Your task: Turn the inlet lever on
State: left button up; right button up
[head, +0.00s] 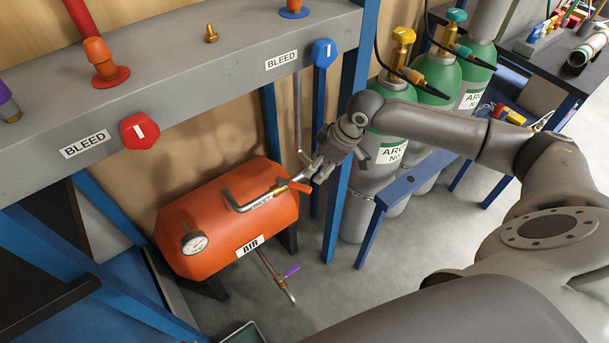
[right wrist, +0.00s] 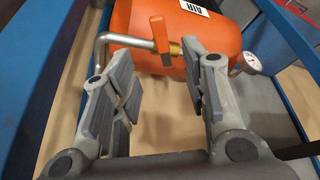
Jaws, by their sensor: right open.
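The orange tank (head: 225,222) marked AIR stands on the floor under the grey shelf. A bent grey pipe with a small label (head: 262,201) runs from its top to a brass valve. The inlet lever (head: 299,186) is a short orange handle on that valve. In the right wrist view the lever (right wrist: 160,34) sticks up beside the brass fitting (right wrist: 175,49), ahead of the gap between the fingers and nearer the right-hand finger. My right gripper (head: 316,172) is open and empty, close to the lever; contact cannot be told. My left gripper is out of view.
A purple lever (head: 292,270) sits on the tank's lower pipe. A blue post (head: 337,205) and green cylinders (head: 395,125) stand close to my right arm. Red (head: 139,131) and blue (head: 324,52) BLEED knobs are above.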

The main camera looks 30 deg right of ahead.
aim_at(302, 186)
jog(key=x, duration=1)
jog(key=shift+w+a+f, duration=0.1)
jog(key=shift+w+f, duration=0.05)
jog(key=shift+f, duration=0.15)
grip_shut()
